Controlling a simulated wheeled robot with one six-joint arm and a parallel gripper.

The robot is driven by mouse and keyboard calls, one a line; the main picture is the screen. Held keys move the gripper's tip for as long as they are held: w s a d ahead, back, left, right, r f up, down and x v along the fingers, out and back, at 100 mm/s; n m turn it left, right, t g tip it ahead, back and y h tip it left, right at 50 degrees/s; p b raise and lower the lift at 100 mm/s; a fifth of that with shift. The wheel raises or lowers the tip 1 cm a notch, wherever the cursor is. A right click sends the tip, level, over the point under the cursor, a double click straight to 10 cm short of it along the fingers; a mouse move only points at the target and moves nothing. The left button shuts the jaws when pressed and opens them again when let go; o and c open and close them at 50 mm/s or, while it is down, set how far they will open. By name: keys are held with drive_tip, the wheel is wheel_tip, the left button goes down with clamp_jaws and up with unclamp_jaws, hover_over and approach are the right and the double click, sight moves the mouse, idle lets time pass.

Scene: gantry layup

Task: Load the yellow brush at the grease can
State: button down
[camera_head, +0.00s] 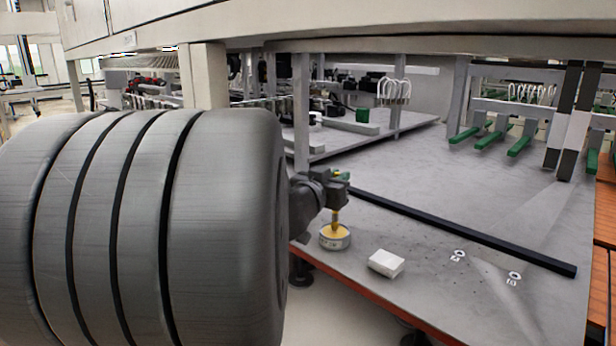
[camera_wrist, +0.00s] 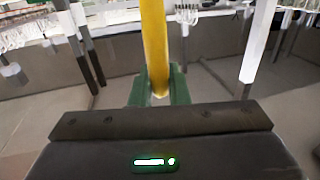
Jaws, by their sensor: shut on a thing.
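The yellow brush (camera_head: 335,219) is held upright in my gripper (camera_head: 341,180), with its lower end at the grease can. In the wrist view the yellow brush handle (camera_wrist: 154,45) stands between the green fingers of my gripper (camera_wrist: 158,88), which are shut on it. The grease can (camera_head: 336,239) is a short round tin with a pale label and a yellowish top, standing on the grey table. The brush's bristles are hidden, and I cannot tell how deep they sit in the can.
A small white block (camera_head: 386,263) lies on the grey table (camera_head: 440,215) right of the can. A long black bar (camera_head: 460,231) runs across behind them. Two small marked discs (camera_head: 458,255) lie further right. Green-tipped supports (camera_head: 490,138) stand at the back. The table's front edge is close to the can.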

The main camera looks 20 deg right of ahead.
drive_tip(key=shift+r+p, duration=3.2)
drive_tip(key=shift+r, duration=0.05)
drive_tip(key=shift+f, duration=0.1)
